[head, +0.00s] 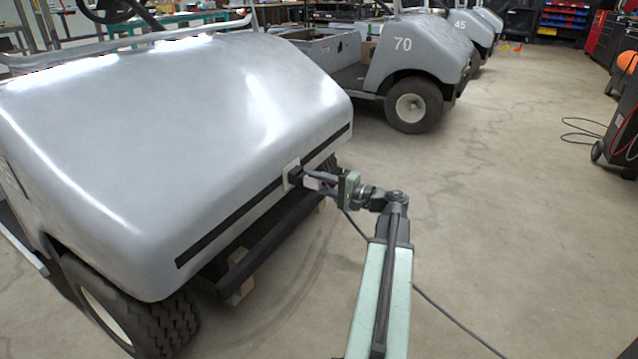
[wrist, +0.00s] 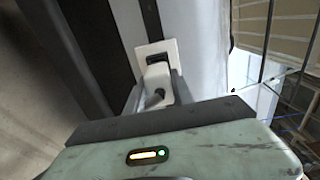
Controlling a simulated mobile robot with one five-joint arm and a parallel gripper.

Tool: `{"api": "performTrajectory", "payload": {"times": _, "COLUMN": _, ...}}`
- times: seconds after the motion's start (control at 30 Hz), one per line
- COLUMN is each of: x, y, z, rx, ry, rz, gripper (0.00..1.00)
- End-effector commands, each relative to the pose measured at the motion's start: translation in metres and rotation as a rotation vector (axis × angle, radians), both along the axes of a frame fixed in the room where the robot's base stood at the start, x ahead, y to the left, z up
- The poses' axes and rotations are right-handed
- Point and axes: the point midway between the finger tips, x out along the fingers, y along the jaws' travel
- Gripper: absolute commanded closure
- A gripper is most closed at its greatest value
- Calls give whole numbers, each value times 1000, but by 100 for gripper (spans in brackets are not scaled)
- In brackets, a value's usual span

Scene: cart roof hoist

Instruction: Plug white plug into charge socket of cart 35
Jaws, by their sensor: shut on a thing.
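The near grey cart (head: 190,120) fills the left of the head view; no number is readable on it. Its charge socket (head: 291,173) is a dark opening in a pale plate on the black front strip. In the wrist view the socket plate (wrist: 143,53) is straight ahead. My gripper (head: 308,180) is shut on the white plug (wrist: 158,77) and is right at the socket. The plug's front end overlaps the dark socket opening in the wrist view. I cannot tell how deep it sits. My gripper partly hides the plug in the head view.
A dark cable (head: 447,317) hangs below my gripper and runs over the floor to the lower right. Cart 70 (head: 405,60) and cart 45 (head: 465,25) stand behind. The concrete floor (head: 520,200) at right is open, with a dark wheeled unit (head: 622,130) at the edge.

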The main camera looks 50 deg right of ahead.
Motion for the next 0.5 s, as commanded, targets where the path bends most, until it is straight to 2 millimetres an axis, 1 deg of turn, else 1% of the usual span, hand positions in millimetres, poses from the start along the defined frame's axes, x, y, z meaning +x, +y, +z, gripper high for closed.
{"api": "performTrajectory", "payload": {"times": 0.5, "x": 13, "y": 3, "z": 0, "rx": 0, "ry": 0, "rz": 0, "gripper": 100}}
